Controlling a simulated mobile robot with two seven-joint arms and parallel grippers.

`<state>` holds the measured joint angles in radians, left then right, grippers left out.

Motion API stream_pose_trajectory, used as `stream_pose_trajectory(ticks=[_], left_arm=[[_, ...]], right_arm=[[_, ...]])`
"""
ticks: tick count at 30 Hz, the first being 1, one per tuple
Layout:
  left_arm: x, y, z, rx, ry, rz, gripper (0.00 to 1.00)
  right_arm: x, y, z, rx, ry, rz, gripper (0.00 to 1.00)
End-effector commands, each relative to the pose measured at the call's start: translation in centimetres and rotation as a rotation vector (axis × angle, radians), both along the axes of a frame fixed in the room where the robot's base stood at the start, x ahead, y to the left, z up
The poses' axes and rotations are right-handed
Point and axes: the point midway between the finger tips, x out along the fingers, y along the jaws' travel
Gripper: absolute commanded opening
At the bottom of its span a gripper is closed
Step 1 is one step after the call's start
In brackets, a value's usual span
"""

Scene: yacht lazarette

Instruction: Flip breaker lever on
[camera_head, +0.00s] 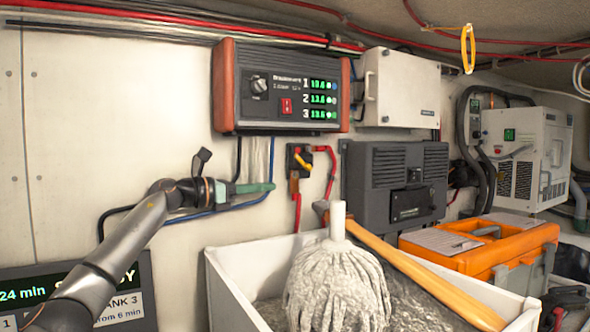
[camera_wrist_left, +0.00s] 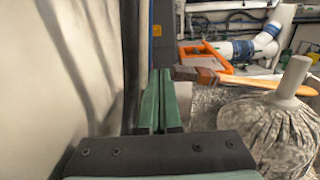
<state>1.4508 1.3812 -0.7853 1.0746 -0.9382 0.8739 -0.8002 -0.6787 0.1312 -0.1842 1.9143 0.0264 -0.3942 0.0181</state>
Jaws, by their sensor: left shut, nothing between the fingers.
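The breaker (camera_head: 299,158) is a small black block on the white wall, below the charger panel. Its lever (camera_head: 302,159) shows as a small yellow bar, tilted, and red cables run from the block. My left gripper (camera_head: 272,187) has green fingers, shut and empty, pointing right along the wall. Its tips are a little left of and below the breaker, with a visible gap in the head view. In the left wrist view the shut green fingers (camera_wrist_left: 161,72) point away from the camera; I cannot make out the lever there. My right gripper is not in view.
The charger panel (camera_head: 281,88) hangs above the breaker, and a grey box (camera_head: 396,180) is mounted to its right. Below stands a white bin (camera_head: 232,280) with a mop (camera_head: 338,275) and a wooden-handled tool (camera_head: 420,273). An orange toolbox (camera_head: 490,248) stands right.

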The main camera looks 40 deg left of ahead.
Motion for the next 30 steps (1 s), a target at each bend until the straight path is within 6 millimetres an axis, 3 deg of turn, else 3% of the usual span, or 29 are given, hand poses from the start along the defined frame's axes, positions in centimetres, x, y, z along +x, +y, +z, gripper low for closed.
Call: stream_pose_trajectory(ticks=[6,8,12,19,30], left_arm=[[4.8,-1.5,0.5,-0.003,0.000,-0.004,0.00],[5.9,-1.8,0.4,-0.002,0.001,-0.002,0.00],[7.2,-2.2,2.2,0.000,-0.002,-0.001,0.00],[8.3,-2.4,2.9,0.000,0.001,0.000,0.00],[8.3,-2.5,2.7,-0.001,-0.003,-0.001,0.00]], right_arm=[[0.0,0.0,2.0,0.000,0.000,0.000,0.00],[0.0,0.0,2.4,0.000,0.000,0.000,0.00],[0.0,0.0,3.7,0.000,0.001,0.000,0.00],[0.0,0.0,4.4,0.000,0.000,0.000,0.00],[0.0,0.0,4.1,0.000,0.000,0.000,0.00]])
